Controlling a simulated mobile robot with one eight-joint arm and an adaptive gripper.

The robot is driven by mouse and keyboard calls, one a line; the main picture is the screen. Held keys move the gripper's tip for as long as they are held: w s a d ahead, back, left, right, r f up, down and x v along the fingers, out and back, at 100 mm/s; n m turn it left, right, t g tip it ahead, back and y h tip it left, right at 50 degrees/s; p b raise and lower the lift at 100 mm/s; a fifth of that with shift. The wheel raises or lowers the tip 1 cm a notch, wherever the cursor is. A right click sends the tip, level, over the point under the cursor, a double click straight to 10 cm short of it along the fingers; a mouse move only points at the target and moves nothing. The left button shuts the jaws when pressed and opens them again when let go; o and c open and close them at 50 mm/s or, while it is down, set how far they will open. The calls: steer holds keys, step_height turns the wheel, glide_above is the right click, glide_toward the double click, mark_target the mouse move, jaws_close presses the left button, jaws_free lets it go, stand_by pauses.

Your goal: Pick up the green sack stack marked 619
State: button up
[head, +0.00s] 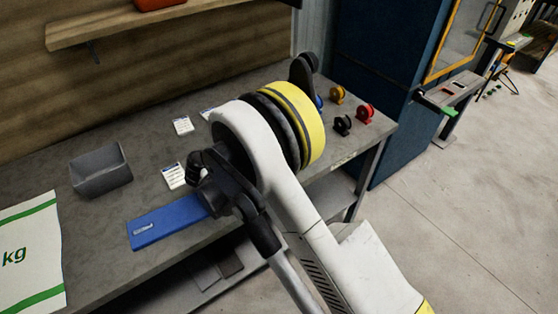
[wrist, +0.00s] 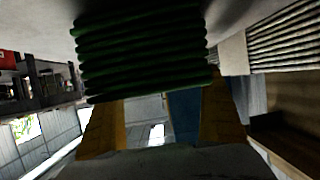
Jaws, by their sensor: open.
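A dark green stack of several folded layers (wrist: 145,50) fills the top middle of the wrist view, close to the camera. My gripper (wrist: 160,125) is open, with one orange-yellow finger at each side of the picture's middle. The stack's lower edge overlaps the upper ends of the fingers in the picture; I cannot tell whether they touch. No 619 mark is readable. The green stack does not show in the head view, where my arm covers part of the bench.
A white green-striped sack (head: 30,255) is at left.

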steer(key=shift+x, duration=1.1)
steer(key=c, duration=1.5)
steer(key=shift+r, duration=0.1)
